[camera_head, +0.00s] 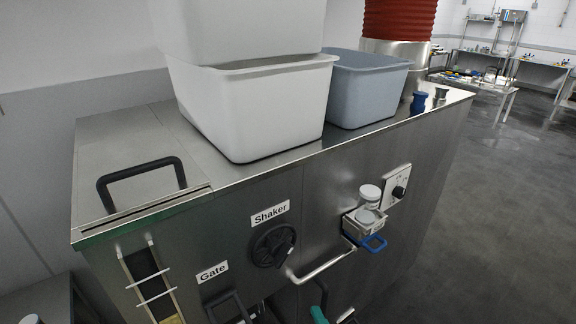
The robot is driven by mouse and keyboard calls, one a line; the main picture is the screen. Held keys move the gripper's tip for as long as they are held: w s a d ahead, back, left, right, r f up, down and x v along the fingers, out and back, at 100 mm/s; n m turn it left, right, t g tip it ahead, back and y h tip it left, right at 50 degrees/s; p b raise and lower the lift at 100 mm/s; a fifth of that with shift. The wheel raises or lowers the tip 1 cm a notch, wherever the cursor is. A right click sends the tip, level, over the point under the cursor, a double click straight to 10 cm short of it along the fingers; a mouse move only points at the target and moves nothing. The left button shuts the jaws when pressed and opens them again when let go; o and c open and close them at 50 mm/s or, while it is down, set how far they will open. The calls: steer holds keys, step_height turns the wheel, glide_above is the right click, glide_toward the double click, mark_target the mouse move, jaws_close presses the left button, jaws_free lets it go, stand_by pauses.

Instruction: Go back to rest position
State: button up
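My gripper and arm do not clearly show in the head view. The steel press cabinet (140,140) fills the middle of the picture. Its front carries a black round knob (273,249) under the label "Shaker" and a dark handle (228,306) under the label "Gate". A black loop handle (141,181) stands on its top at the left. A bent metal bar (322,268) sticks out from the front.
A white tub (262,108) and a grey-blue tub (368,92) stand on the cabinet top. Two white-lidded jars (369,195) sit in a small blue-handled holder (373,243) on the front. Dark floor (500,200) lies clear at the right, with steel tables behind.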

steer(key=s+f+n+g+h, duration=0.1)
steer(key=s+f+n+h, duration=0.55)
steer(key=s, duration=0.65)
steer(key=s+a+n+y, duration=0.1)
steer(key=s+a+n, duration=0.2)
steer(key=s+n, duration=0.3)
steer(key=s+a+r+n+t+y, duration=0.1)
steer(key=s+a+n, duration=0.2)
steer(key=s+n, duration=0.3)
steer(key=shift+f+v, duration=0.25)
steer(key=shift+v, duration=0.8)
steer(key=shift+s, duration=0.15)
